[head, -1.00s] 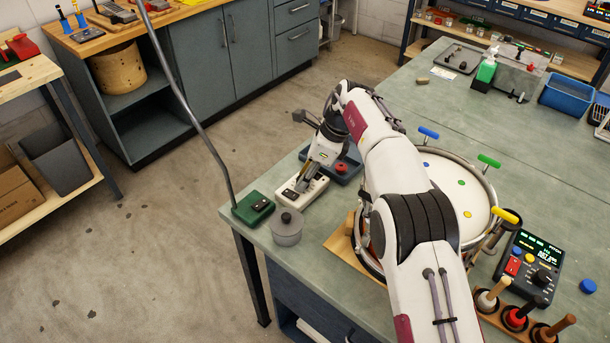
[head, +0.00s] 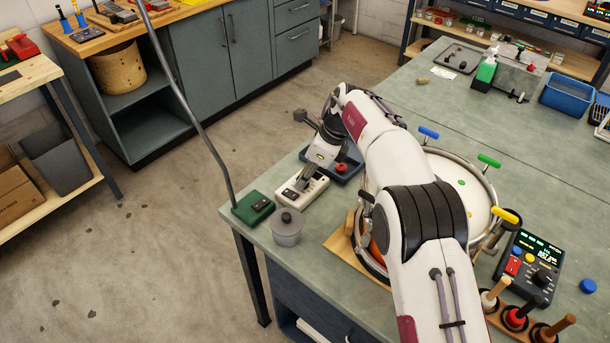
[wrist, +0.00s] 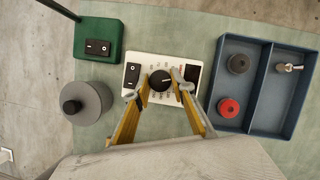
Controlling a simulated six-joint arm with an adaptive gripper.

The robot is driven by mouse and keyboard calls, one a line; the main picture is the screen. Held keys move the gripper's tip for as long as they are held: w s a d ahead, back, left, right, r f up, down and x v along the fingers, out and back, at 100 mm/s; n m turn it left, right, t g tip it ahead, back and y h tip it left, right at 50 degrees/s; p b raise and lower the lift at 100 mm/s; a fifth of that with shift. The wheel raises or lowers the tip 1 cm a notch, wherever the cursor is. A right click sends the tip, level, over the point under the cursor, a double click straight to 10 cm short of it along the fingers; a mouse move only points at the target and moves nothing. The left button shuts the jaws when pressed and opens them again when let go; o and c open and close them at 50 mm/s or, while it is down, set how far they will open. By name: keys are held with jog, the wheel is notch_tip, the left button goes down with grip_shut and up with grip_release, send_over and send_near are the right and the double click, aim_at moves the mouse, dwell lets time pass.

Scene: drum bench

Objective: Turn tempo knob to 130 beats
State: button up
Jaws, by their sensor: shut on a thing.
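A cream box with a round black knob (wrist: 160,80) sits on the bench in the wrist view. Printed marks ring the knob, too small to read. The box (head: 317,186) also has a black rocker switch (wrist: 133,74) and a dark display window (wrist: 192,72). My gripper (wrist: 160,87) reaches down over the box from above, with its fingers on either side of the knob, shut on it. In the head view my gripper (head: 305,180) is at the same box, and the knob is hidden there. I cannot read a beat value in either view.
A green switch box (wrist: 98,44) and a grey lidded pot (wrist: 88,103) stand left of the cream box. A blue tray (wrist: 264,85) with a black knob, a red knob and a small metal part lies right. A drum (head: 465,180) and a dark control unit (head: 530,262) stand further right.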

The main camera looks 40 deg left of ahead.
jog(key=shift+s+m+t, duration=0.15)
jog(key=shift+m+t, duration=0.65)
jog(key=shift+m, duration=1.5)
jog(key=o, duration=0.8)
jog(key=shift+r, duration=0.2)
jog(key=shift+d+v, duration=0.2)
jog(key=shift+v, duration=5.6)
jog(key=shift+o, duration=0.4)
jog(key=shift+s, duration=0.1)
